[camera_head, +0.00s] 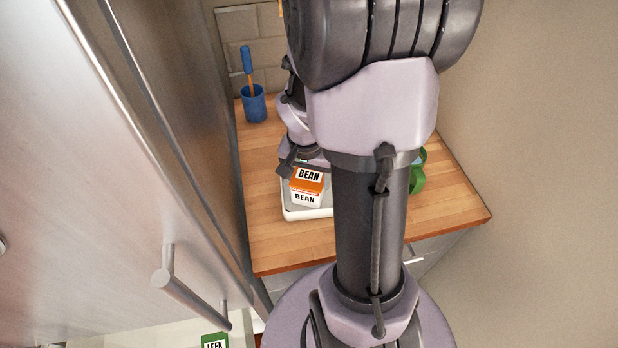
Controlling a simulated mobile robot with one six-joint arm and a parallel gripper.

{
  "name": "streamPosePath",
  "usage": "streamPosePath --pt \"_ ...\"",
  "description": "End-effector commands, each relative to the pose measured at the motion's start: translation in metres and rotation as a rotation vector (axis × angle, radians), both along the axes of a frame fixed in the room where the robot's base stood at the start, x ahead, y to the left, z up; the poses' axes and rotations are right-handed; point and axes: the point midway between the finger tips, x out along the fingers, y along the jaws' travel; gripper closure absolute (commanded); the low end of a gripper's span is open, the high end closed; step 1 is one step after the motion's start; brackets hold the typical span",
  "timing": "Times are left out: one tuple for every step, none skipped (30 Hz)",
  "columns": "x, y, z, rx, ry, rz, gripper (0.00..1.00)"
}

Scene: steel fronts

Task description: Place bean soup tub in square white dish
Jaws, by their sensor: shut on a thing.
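The bean soup tub (306,190) is orange and white with "BEAN" labels on its top and front. It appears within the outline of the square white dish (304,216) on the wooden counter. I cannot tell whether its base touches the dish floor. My gripper (304,165) comes down from behind and is shut on the tub at its far side. The fingertips are partly hidden, and my arm covers the dish's right part.
A blue cup (254,105) with a blue-handled utensil stands at the counter's back left. A green object (418,174) is partly hidden behind my arm at right. A tall steel front (110,170) borders the left. A green "LEEK" carton (214,341) shows at the bottom.

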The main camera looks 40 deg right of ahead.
Motion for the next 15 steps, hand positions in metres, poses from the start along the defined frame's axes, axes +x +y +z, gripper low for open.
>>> streamPosePath --pt "0.0004 -0.0003 0.0020 0.000 -0.001 0.000 0.94" --pt "0.0004 -0.0002 0.0022 0.000 -0.001 0.000 0.94" --pt "0.0004 -0.0002 0.0022 0.000 -0.001 0.000 0.94" --pt "0.0004 -0.0003 0.0017 0.000 -0.001 0.000 0.94" --pt "0.0004 -0.0003 0.0007 0.000 -0.001 0.000 0.94" --pt "0.0004 -0.0003 -0.0008 0.000 -0.001 0.000 0.94" --pt "0.0004 -0.0002 -0.0019 0.000 -0.001 0.000 0.94" --pt "0.0004 -0.0002 -0.0027 0.000 -0.001 0.000 0.94" --pt "0.0002 -0.0001 -0.0015 -0.001 -0.001 0.000 0.23" --pt "0.0002 -0.0001 -0.0013 -0.001 -0.001 0.000 0.17" --pt "0.0002 -0.0001 -0.0012 -0.001 -0.001 0.000 0.11" --pt "0.0002 -0.0001 -0.0011 -0.001 -0.001 0.000 0.09" --pt "0.0002 -0.0001 -0.0011 -0.001 -0.001 0.000 0.09" --pt "0.0002 -0.0001 -0.0011 -0.001 -0.001 0.000 0.09" --pt "0.0002 -0.0001 -0.0011 -0.001 -0.001 0.000 0.09"
